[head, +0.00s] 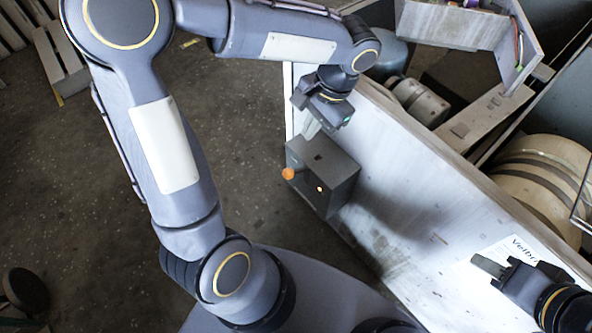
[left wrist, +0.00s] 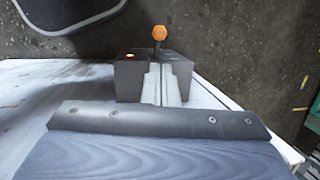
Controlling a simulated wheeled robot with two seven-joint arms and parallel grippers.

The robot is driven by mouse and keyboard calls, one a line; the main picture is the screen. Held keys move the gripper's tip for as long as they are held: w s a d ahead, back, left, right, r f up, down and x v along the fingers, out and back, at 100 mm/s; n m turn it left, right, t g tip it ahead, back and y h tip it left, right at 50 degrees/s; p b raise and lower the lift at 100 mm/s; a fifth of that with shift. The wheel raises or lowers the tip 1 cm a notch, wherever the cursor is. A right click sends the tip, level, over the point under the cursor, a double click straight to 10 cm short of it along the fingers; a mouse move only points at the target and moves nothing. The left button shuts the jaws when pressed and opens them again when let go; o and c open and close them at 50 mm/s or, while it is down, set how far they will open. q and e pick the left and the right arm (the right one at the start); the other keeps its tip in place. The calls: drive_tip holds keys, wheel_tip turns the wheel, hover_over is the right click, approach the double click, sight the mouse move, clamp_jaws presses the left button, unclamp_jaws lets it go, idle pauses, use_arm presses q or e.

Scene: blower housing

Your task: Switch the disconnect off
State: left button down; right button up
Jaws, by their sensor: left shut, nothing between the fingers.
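The disconnect is a dark grey box (head: 335,186) on the side of a pale metal panel. An orange-tipped handle (head: 288,173) sticks out from its front, and a small orange light (head: 319,188) glows beside it. In the left wrist view the box (left wrist: 128,80), the orange handle tip (left wrist: 159,33) and the light (left wrist: 130,55) lie beyond my fingers. My left gripper (head: 311,131) is shut and empty, just above the box; whether it touches the box I cannot tell. The left wrist view shows its fingers (left wrist: 163,84) side by side. My right gripper (head: 488,265) is over the panel at lower right, its opening unclear.
The pale panel (head: 400,180) runs diagonally to the lower right, with a printed label (head: 512,250). Behind it stand a cream drum (head: 535,185) and a grey cylinder (head: 420,102). The concrete floor (head: 240,140) left of the box is clear.

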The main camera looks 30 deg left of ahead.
sight(290, 170)
use_arm(q)
drive_tip(key=shift+w+d+f, duration=0.15)
drive_tip(key=shift+f, duration=0.05)
drive_tip(key=b+x, duration=0.3)
drive_tip(key=x, duration=1.1)
drive_tip(key=shift+b, duration=0.3)
